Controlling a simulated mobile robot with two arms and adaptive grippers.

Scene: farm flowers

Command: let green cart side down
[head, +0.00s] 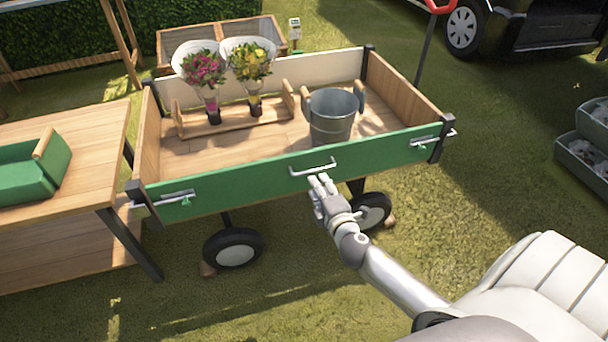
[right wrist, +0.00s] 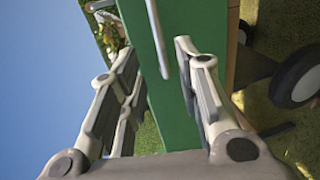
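The cart (head: 150,130) is a wooden wagon on black wheels. Its green side panel (head: 250,178) faces me and stands upright, with a metal handle (head: 312,168) in the middle. A metal latch with a green tab sits at each end, left (head: 178,199) and right (head: 433,139). My right gripper (head: 322,184) is just below the handle, in front of the panel. In the right wrist view its fingers (right wrist: 155,75) are apart, with the green panel (right wrist: 180,110) and handle bar (right wrist: 157,40) showing between them. Nothing is gripped. My left gripper is out of view.
In the cart are a metal bucket (head: 331,118) and a wooden rack (head: 235,125) with two bouquets. A wooden table (head: 80,150) with a green tote (head: 25,172) stands close at left. Grey crates (head: 585,158) are at right. Grass in front is open.

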